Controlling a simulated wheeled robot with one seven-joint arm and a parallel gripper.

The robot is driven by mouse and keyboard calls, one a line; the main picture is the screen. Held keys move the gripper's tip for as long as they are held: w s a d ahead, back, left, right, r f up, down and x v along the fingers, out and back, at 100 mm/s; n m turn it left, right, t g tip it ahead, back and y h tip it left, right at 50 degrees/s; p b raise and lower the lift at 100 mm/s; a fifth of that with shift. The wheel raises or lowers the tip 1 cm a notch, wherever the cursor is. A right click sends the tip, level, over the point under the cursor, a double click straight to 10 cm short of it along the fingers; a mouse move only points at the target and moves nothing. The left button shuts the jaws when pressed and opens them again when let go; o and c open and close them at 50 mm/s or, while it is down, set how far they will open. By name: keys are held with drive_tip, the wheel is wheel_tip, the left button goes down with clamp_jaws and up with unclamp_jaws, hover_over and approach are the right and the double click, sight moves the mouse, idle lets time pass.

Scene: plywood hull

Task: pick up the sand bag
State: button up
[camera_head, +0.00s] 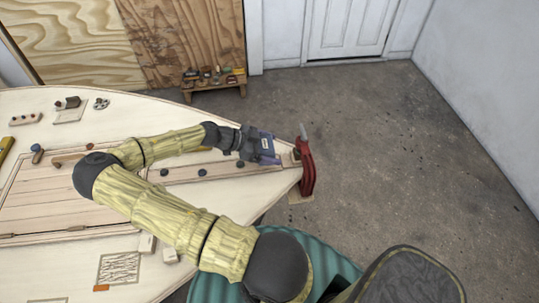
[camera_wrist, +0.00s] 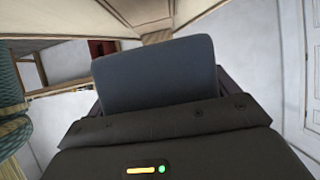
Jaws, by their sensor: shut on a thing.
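My gripper (camera_head: 267,148) is over the narrow right end of the plywood hull (camera_head: 225,190). It is shut on a blue-grey thing that I take for the sand bag (camera_head: 257,139). In the wrist view the sand bag (camera_wrist: 155,72) fills the middle as a smooth dark blue-grey shape with rounded corners, between the gripper's fingers. The gripper hides its lower part. I cannot tell whether the bag touches the hull.
A red clamp (camera_head: 307,170) stands at the hull's tip, close right of my gripper. Several dark round pieces lie along the middle strip. A low wooden bench (camera_head: 213,84) with small items stands by the back wall. The concrete floor (camera_head: 430,170) at right is clear.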

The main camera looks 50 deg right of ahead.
sight(270, 143)
wheel_tip(270, 143, up, 5)
drive_tip(key=shift+w+r, duration=0.1)
drive_tip(key=shift+r, duration=0.3)
drive_tip(key=shift+r, duration=0.1)
idle(0.3)
